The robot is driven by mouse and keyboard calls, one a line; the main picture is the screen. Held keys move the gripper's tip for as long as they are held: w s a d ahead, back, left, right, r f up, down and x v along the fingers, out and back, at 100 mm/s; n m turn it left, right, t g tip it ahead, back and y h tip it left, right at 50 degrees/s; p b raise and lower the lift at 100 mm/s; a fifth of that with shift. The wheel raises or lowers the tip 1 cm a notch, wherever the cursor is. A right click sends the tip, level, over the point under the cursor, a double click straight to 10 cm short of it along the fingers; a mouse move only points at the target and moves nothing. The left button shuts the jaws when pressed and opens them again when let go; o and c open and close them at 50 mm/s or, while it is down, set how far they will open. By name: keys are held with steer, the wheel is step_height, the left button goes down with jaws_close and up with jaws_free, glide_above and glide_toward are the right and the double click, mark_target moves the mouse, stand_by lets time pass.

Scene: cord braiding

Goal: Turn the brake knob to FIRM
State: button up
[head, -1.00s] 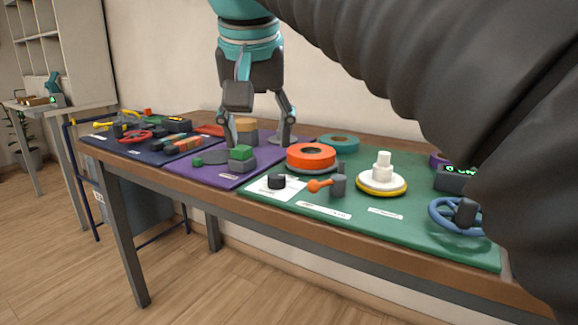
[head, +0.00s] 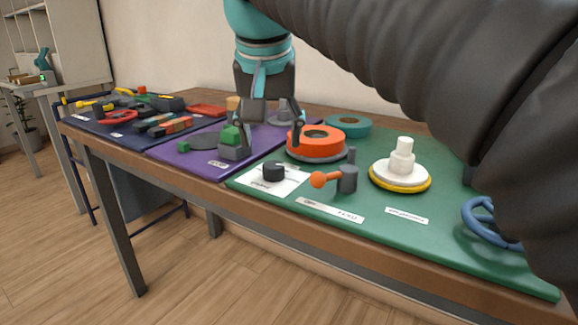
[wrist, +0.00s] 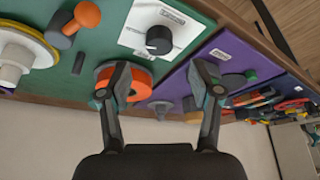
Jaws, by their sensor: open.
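The brake knob appears to be the small black round knob (head: 273,170) on a white plate (head: 290,184), at the front left of the green mat in the head view. In the wrist view the knob (wrist: 159,40) sits on its labelled plate at the top middle, with a pale pointer mark. The lettering is too small to read. My gripper (head: 274,150) is open and empty in the head view, above and behind the knob, near the orange ring. In the wrist view its open fingers (wrist: 158,85) point toward the mats, apart from the knob.
An orange-handled lever (head: 335,180) stands right of the knob. The orange ring (head: 316,143) is behind it, and a white stepped spool (head: 401,172) is further right. A green block (head: 231,138) on a grey base is left, on the purple mat (head: 190,157). A blue handwheel (head: 487,222) is far right.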

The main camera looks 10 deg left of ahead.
mark_target(273, 165)
steer(key=b+x, duration=0.1)
steer(key=x, duration=0.5)
steer(key=shift+w+f, duration=0.15)
steer(key=shift+f, duration=0.1)
steer(key=c, duration=1.1)
